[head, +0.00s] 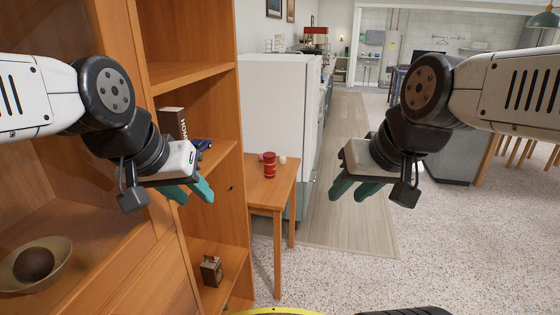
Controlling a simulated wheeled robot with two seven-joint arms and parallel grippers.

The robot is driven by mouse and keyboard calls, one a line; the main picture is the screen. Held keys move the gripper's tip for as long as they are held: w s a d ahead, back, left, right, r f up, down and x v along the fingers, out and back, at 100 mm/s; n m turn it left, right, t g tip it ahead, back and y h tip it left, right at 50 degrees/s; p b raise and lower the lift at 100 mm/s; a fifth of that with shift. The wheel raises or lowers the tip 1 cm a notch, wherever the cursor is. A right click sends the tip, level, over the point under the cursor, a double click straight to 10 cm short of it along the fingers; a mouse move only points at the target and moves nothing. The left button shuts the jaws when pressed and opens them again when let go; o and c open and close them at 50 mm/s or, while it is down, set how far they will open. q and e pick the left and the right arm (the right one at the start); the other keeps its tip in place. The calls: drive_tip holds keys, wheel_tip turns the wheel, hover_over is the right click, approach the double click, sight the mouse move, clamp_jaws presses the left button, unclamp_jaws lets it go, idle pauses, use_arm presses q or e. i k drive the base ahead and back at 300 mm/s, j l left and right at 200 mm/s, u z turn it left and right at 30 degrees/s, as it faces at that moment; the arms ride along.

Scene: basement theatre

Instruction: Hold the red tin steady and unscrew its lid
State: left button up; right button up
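The red tin (269,167) stands upright on a small wooden table (262,192), a little left of the picture's middle. Its top and lid are too small to tell apart clearly. My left gripper (190,192) is to the left of the tin, in front of the wooden shelf unit, with its two teal fingers apart and nothing between them. My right gripper (352,190) is to the right of the tin, over the floor, with its teal fingers apart and empty. Neither gripper touches the tin.
A pale round item (282,160) lies beside the tin. A tall wooden shelf unit (193,76) on the left holds a book (172,123), a bowl (60,251) with a dark ball, and a small box (211,271). A white fridge (278,100) stands behind the table.

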sight(270, 166)
drive_tip(key=i+l, duration=0.7)
drive_tip(key=i, duration=0.2)
drive_tip(key=i+l, duration=0.7)
drive_tip(key=i, duration=0.15)
drive_tip(key=i+l+u, duration=0.15)
drive_tip(key=u, duration=0.25)
drive_tip(key=i+l+u, duration=0.15)
drive_tip(key=u, duration=0.25)
drive_tip(key=i+l+u, duration=0.1)
drive_tip(key=l+u, duration=0.3)
drive_tip(key=j+u, duration=0.1)
